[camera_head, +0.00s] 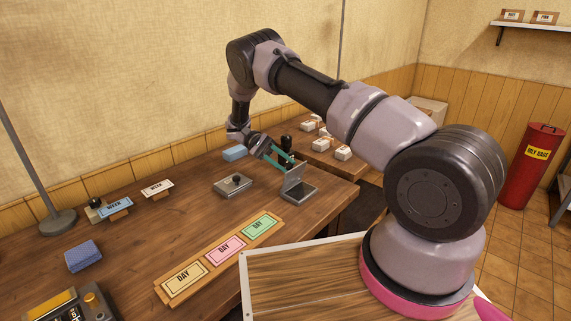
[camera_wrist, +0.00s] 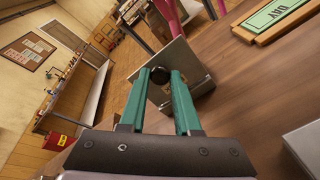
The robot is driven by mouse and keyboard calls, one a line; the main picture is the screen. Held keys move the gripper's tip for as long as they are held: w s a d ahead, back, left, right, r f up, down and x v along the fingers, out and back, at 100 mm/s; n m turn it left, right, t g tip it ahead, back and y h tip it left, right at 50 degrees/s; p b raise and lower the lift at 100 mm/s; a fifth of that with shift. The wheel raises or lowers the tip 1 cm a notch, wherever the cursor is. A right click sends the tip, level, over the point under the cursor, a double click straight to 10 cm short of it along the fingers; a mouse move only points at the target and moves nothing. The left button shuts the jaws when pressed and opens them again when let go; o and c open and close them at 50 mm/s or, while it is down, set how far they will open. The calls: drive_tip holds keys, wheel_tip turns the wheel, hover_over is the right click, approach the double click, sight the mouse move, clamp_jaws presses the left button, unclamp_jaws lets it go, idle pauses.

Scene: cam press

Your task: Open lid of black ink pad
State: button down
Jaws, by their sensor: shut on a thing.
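The black ink pad (camera_head: 299,192) sits near the table's right edge in the head view, its lid (camera_head: 293,175) swung up and standing tilted above the dark pad. The wrist view shows the raised lid (camera_wrist: 180,54) ahead of my gripper, with its small black knob (camera_wrist: 160,75) between the fingertips. My gripper (camera_wrist: 160,73) has teal fingers and is shut on the knob. In the head view my gripper (camera_head: 287,160) is just behind and above the lid. The fingertips' contact is small in the head view.
A second, closed ink pad (camera_head: 233,186) with a knob lies to the left. A dark stamp (camera_head: 286,143) stands behind my gripper. A wooden rack with DAY cards (camera_head: 223,250) lies in front.

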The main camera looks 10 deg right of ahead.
drive_tip(key=shift+f, duration=0.1)
idle(0.3)
drive_tip(key=c, duration=0.6)
unclamp_jaws()
wheel_tip(320, 180, up, 10)
